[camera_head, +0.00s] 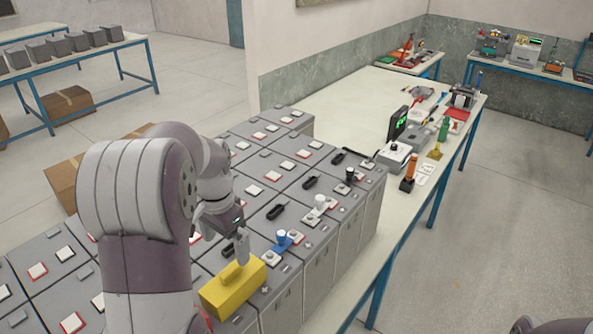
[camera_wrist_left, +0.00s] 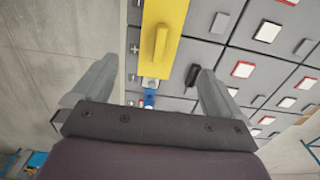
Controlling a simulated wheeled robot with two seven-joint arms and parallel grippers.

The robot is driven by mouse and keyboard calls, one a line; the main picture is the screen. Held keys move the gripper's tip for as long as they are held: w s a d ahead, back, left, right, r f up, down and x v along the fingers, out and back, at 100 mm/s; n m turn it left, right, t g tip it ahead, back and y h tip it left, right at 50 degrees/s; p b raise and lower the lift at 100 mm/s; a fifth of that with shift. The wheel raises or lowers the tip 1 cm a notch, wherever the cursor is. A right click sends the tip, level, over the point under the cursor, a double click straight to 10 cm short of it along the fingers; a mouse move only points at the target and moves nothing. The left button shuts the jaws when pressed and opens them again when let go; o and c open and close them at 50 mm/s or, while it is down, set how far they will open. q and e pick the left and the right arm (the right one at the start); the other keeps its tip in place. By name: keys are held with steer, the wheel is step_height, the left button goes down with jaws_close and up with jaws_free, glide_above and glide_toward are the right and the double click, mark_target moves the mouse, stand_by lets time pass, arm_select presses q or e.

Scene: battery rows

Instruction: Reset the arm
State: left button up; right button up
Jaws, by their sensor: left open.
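My left arm comes in from the left in the head view, and its left gripper (camera_head: 241,248) is low over the front end of the battery rows. In the left wrist view the left gripper (camera_wrist_left: 155,92) shows two fingers wide apart with nothing between them held. A yellow block with a raised handle (camera_head: 233,291) sits on the batteries just in front of the gripper. In the left wrist view the yellow block (camera_wrist_left: 180,12) lies beyond the fingertips, apart from them. A blue clamp (camera_head: 283,241) sits on a terminal beside the gripper. My right gripper is not seen.
Grey batteries (camera_head: 315,259) stand in tight rows on a long table (camera_head: 345,102). A tester with a green display (camera_head: 395,155) and an orange-handled tool (camera_head: 410,172) stand to the right. Cardboard boxes (camera_head: 62,187) lie on the floor at left. The right floor is clear.

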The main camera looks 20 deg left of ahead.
arm_select(q)
steer(key=shift+d, duration=0.1)
steer(key=s+d+f+n+t+b, duration=0.1)
steer(key=s+d+f+n, duration=0.2)
steer(key=d, duration=0.5)
steer(key=s+d+f+t+b, duration=0.1)
steer(key=s+d+f+t, duration=0.1)
steer(key=s+d+f, duration=0.4)
step_height(320, 180, down, 14)
steer(key=s+d+g+b, duration=0.1)
steer(key=b, duration=1.3)
steer(key=shift+g+b, duration=0.3)
steer(key=shift+r, duration=0.1)
